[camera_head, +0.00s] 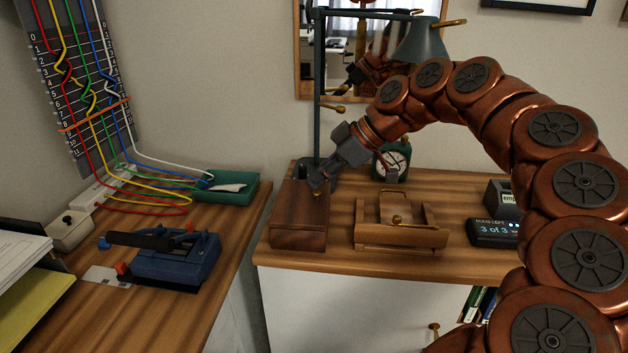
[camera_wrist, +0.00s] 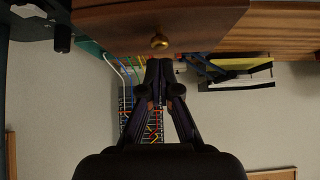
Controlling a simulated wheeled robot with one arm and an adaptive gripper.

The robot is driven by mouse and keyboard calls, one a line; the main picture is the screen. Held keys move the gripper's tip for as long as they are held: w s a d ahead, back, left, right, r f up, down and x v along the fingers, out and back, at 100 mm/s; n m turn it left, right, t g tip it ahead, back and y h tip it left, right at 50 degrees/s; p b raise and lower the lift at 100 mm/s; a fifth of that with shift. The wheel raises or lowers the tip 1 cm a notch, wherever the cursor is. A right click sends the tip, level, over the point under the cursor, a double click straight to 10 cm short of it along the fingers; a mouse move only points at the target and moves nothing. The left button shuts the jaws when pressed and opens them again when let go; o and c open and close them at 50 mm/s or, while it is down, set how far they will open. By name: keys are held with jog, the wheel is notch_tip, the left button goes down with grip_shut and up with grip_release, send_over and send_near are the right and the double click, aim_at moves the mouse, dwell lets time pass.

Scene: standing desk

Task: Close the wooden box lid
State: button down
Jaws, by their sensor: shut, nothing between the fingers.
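The dark reddish-brown wooden box (camera_head: 298,238) stands at the left end of the far desk. Its lid (camera_head: 293,205) looks down over the top, but I cannot tell whether it is fully seated. A small brass knob shows at the box, also in the wrist view (camera_wrist: 159,42). My gripper (camera_head: 318,188) is at the right side of the lid's top, fingers pointing down-left. In the wrist view my gripper (camera_wrist: 160,64) is shut and empty, its tips just by the wood near the knob. I cannot tell whether they touch it.
A lighter wooden holder (camera_head: 400,238) stands right of the box, with a green clock (camera_head: 392,160) behind. A lamp (camera_head: 418,42) on a green post rises behind the box. A display (camera_head: 493,231) sits farther right. The left desk holds a blue device (camera_head: 170,260).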

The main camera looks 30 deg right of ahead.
aim_at(318, 203)
jog(key=shift+s+d+f+b, duration=0.25)
jog(key=shift+f+b, duration=0.3)
jog(key=shift+f, duration=0.1)
jog(key=shift+s+d+f+b, duration=0.2)
jog(key=shift+s+f+b, duration=0.05)
jog(key=shift+f+b, duration=0.3)
jog(key=shift+s+f+b, duration=0.2)
jog(key=shift+f+b, duration=0.15)
jog(key=shift+f, duration=0.25)
jog(key=shift+s+a+f, duration=0.1)
jog(key=shift+a+f, duration=0.05)
jog(key=shift+f, duration=0.1)
notch_tip(318, 203, up, 6)
jog(key=shift+f+p, duration=0.1)
jog(key=shift+p, duration=1.15)
jog(key=s+d+f, duration=0.2)
jog(key=s+d, duration=0.3)
jog(key=d, duration=0.2)
jog(key=shift+s+f, duration=0.15)
jog(key=shift+s, duration=0.05)
